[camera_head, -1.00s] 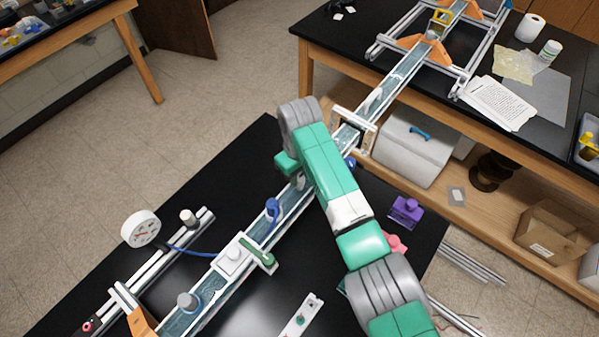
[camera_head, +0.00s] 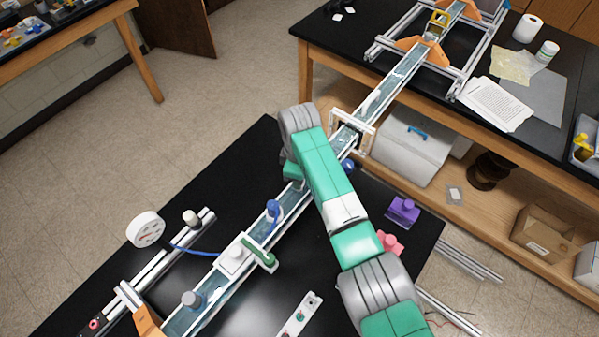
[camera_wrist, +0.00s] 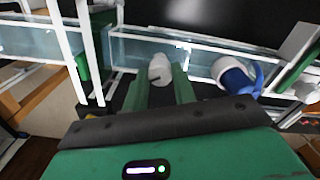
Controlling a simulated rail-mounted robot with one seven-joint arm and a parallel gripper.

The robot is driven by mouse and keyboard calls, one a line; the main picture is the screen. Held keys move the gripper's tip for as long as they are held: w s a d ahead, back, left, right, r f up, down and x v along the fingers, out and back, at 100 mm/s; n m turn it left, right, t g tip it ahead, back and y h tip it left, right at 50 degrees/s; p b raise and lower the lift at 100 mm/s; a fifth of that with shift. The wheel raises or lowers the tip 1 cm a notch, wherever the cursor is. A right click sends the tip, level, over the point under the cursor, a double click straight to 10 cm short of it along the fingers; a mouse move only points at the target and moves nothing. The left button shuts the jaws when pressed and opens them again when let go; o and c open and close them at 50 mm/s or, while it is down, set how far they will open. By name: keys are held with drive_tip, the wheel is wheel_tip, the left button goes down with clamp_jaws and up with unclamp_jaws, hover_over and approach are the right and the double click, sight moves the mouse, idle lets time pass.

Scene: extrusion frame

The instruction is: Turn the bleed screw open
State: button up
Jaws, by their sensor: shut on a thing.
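In the wrist view, a pale grey-white rounded knob with a dark slot-like mark (camera_wrist: 160,68) sits between the two green fingers of my gripper (camera_wrist: 160,77). It appears to be the bleed screw. My gripper is shut on it, beside the clear water channel (camera_wrist: 212,60). In the head view my green and grey arm reaches over the channel (camera_head: 290,212) and mostly hides my gripper and the knob. How far the screw is turned cannot be told.
A blue valve (camera_wrist: 233,76) stands right of my gripper in the wrist view. In the head view, a white block with a green lever (camera_head: 238,257), a dial gauge (camera_head: 146,229) and a purple knob piece (camera_head: 403,211) are nearby.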

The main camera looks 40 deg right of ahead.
drive_tip(key=n, duration=0.4)
drive_tip(key=shift+r+n+p, duration=0.1)
drive_tip(key=shift+n+p, duration=0.3)
idle(0.4)
drive_tip(key=o, duration=1)
wheel_tip(320, 180, up, 8)
drive_tip(key=shift+f, duration=0.15)
